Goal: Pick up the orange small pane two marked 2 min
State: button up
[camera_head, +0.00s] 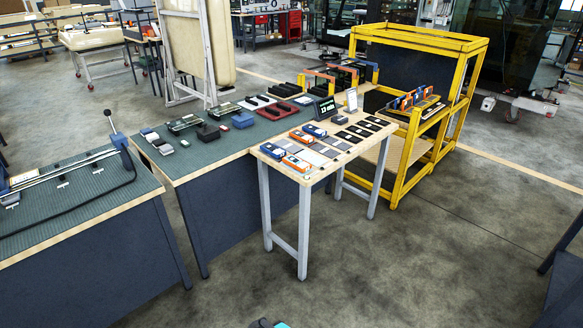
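Two orange-and-white blocks lie on the narrow wooden-topped table (345,163) in the middle. One orange block (301,137) is farther back and the other orange block (296,162) is nearer the front edge. Two blue-and-white blocks, the back one (314,130) and the front one (272,150), lie beside them. Any marking such as "2 min" is too small to read, so I cannot tell which orange piece is the named pane. My gripper is not recognisable here; only a small dark and light-blue piece shows at the bottom edge, and it may be part of my arm.
Grey and black flat pads (355,132) fill the table's other slots. A small display sign (324,110) stands behind. A long green-topped bench (215,158) adjoins at left, a yellow frame rack (398,185) at right. The floor in front (400,270) is clear.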

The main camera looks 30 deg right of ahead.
aim_at(301, 165)
jog(key=z, duration=0.1)
jog(key=i, duration=0.95)
jog(key=u, duration=0.05)
